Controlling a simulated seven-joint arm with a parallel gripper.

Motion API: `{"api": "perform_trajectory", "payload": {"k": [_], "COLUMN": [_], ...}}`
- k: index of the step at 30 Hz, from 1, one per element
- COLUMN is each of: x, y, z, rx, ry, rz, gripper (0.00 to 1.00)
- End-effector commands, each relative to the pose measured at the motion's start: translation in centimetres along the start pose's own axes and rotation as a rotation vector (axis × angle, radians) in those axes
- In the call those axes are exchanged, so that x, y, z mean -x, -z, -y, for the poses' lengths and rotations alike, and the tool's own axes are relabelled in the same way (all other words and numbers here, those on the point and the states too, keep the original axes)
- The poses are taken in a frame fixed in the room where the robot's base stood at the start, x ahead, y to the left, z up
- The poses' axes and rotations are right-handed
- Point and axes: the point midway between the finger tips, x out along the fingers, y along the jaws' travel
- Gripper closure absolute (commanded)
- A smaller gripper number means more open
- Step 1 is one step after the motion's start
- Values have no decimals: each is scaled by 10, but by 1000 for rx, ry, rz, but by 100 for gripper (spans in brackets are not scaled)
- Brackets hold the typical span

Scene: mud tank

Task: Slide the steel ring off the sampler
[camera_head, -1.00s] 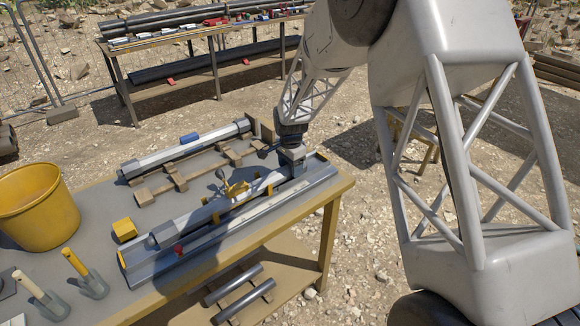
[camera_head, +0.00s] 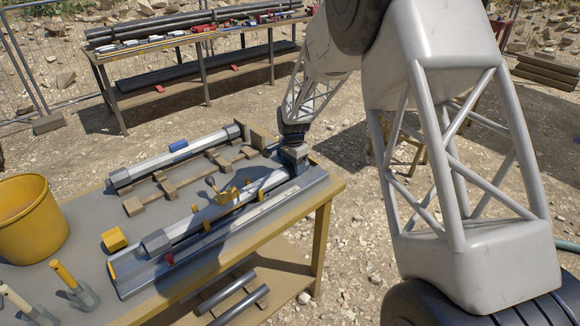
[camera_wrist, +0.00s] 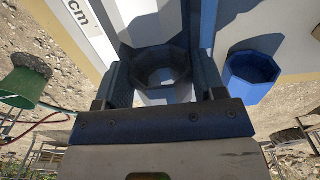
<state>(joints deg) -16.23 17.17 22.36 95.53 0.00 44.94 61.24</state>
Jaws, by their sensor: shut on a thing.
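The sampler (camera_head: 215,212) is a long grey metal tube with yellow fittings. It lies in a metal trough (camera_head: 225,239) on the workbench. My gripper (camera_head: 292,168) reaches down at the sampler's right end. In the wrist view my gripper (camera_wrist: 162,78) has one jaw on each side of a grey, many-sided steel ring (camera_wrist: 160,66) and is shut on it. A pale tube end shows inside and below the ring opening. In the head view my gripper hides the ring. Whether the ring still surrounds the sampler, I cannot tell.
A second tube with a blue piece (camera_head: 178,146) lies at the back beside wooden supports (camera_head: 167,192). A yellow bucket (camera_head: 30,220), a yellow block (camera_head: 114,240) and upright tools (camera_head: 75,285) are at left. A blue cup-like part (camera_wrist: 250,76) is right of the jaws.

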Motion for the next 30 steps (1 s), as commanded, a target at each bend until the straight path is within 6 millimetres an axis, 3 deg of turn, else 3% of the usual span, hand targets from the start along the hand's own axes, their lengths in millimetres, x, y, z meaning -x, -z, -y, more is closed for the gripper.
{"api": "perform_trajectory", "payload": {"k": [9,10,16,30], "x": [0,0,0,8], "y": [1,1,1,1], "z": [0,0,0,0], "rx": [0,0,0,0], "ry": [1,0,0,0], "rz": [0,0,0,0], "gripper": [69,35,6,6]}}
